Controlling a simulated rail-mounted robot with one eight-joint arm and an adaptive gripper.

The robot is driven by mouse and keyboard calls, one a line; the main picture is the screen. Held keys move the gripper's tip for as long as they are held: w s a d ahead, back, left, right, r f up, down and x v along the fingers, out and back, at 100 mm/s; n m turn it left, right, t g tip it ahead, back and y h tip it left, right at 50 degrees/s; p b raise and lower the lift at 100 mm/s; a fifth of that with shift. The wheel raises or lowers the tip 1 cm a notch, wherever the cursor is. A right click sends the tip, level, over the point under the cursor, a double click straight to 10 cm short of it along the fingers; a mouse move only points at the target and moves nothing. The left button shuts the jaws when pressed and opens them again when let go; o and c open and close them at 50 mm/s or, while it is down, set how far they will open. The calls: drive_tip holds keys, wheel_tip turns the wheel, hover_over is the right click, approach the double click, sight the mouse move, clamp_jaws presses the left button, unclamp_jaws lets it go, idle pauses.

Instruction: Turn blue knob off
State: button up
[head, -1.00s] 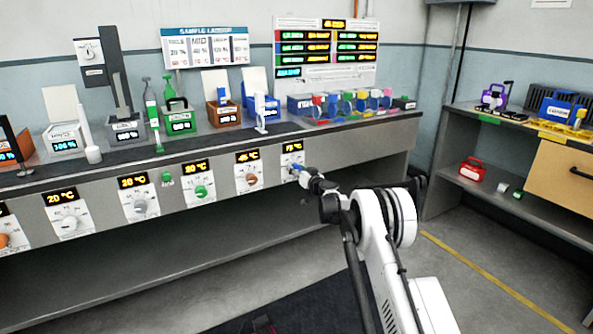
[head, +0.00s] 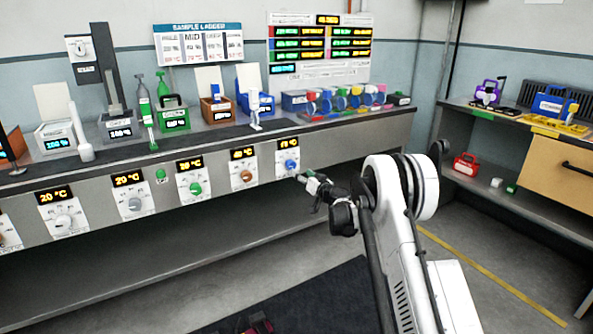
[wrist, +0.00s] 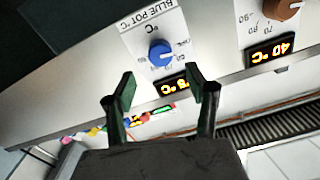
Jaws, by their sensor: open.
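The blue knob (head: 290,166) sits on a white dial plate on the bench's front panel, under an orange temperature display (head: 288,144). In the wrist view the blue knob (wrist: 160,53) shows upside down on a plate lettered "BLUE POT °C", with its display (wrist: 171,84) partly hidden by a finger. My gripper (head: 307,180) is just right of and below the knob in the head view, apart from it. In the wrist view my gripper (wrist: 161,85) has its two dark fingers spread with nothing between them, and the knob lies beyond the fingertips.
An orange-brown knob (head: 246,176) is left of the blue one, then a green knob (head: 195,188) and grey knobs. Small coloured containers (head: 345,99) stand on the bench top above. A side bench (head: 520,123) is at right.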

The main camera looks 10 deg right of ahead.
drive_tip(key=shift+v, duration=1.4)
drive_tip(key=shift+r, duration=0.1)
drive_tip(key=s+a+r+n+g+y, duration=0.1)
drive_tip(key=s+a+r+g, duration=0.35)
drive_tip(key=s+r, duration=0.75)
drive_tip(key=s+a+r+g, duration=0.1)
drive_tip(key=s+a+r, duration=0.25)
drive_tip(key=s, duration=0.35)
drive_tip(key=s+a+r, duration=0.2)
drive_tip(key=s+r, duration=0.3)
drive_tip(key=s, duration=0.3)
drive_tip(key=s+d+f+m+g+h, duration=0.1)
drive_tip(key=s+d+f+h, duration=0.15)
drive_tip(key=s, duration=1.05)
drive_tip(key=s+d+f+g+h, duration=0.1)
drive_tip(key=s+f+g+h, duration=0.15)
drive_tip(key=s, duration=0.95)
drive_tip(key=s+d+f+m+g+h, duration=0.15)
drive_tip(key=s+f, duration=0.25)
drive_tip(key=s, duration=0.9)
wheel_tip(320, 180, up, 16)
drive_tip(key=p, duration=1.5)
drive_tip(key=shift+w+d+t, duration=0.15)
drive_tip(key=shift+d+t, duration=0.2)
drive_tip(key=shift+d, duration=0.15)
